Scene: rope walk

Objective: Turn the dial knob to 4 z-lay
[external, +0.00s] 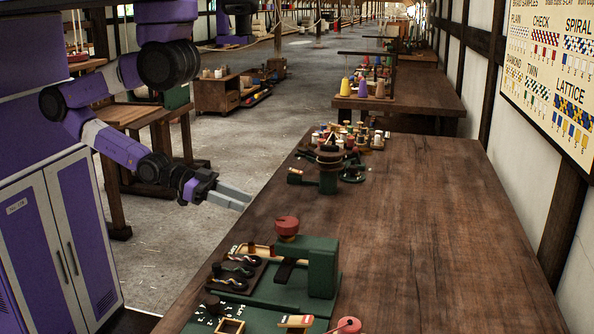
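A green machine (322,268) stands at the near end of the long wooden table. A dark round knob (210,301) sits on its green base, near small white marks too small to read; it looks like the dial. My gripper (245,201) is in the air by the table's left edge, apart from the knobs. Its grey fingers lie close together from this angle, and I cannot tell whether they are open. Nothing shows held in it.
The wooden table (430,230) is bare along its right side. A second green device (328,181) and small coloured items stand further back. A pattern chart (553,75) hangs on the right wall.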

